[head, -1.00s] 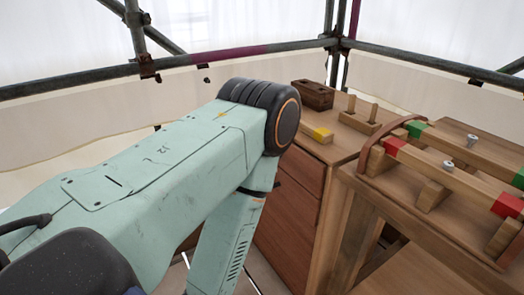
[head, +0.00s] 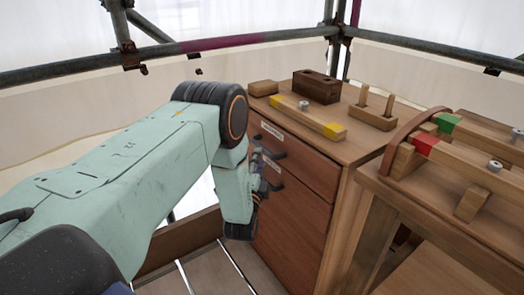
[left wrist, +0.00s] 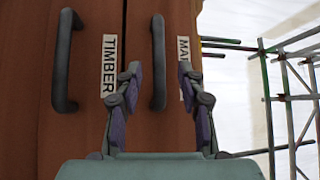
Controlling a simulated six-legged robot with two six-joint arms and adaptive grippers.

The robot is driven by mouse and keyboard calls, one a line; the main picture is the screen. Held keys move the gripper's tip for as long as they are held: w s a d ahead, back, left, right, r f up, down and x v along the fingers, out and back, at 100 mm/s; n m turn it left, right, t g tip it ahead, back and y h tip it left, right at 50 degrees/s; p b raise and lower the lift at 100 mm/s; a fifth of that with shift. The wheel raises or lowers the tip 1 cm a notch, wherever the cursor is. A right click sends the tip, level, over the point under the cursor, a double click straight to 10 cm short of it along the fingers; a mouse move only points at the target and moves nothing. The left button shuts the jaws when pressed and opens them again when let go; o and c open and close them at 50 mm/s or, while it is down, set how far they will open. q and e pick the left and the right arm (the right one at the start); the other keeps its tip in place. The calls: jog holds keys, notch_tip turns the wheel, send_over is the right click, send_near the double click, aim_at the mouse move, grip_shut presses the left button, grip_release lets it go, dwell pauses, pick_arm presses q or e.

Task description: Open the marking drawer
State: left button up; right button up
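The marking drawer (head: 300,160) is the upper reddish-brown front of the wooden cabinet, and it is shut. Its label, partly hidden and reading "MA", shows in the left wrist view (left wrist: 186,85). Its dark bar handle (left wrist: 158,62) lies beside that label. My left gripper (left wrist: 160,70) is open, with one finger on each side of this handle as seen from the wrist; I cannot tell whether they touch it. In the head view my left gripper (head: 264,172) is at the cabinet front, partly hidden by my arm. My right gripper is not in view.
Below is the timber drawer (head: 290,230), also shut, with its own handle (left wrist: 65,60). On the cabinet top are a yellow-marked wooden bar (head: 308,117), a dark block (head: 316,86) and a pegged block (head: 372,117). A workbench (head: 440,215) stands to the right.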

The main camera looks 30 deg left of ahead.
aim_at(262, 146)
pick_arm(q)
jog(key=b+x, duration=0.2)
jog(key=x, duration=0.4)
jog(key=shift+w, duration=0.1)
jog(key=shift+a, duration=0.1)
jog(key=shift+c, duration=0.4)
grip_shut()
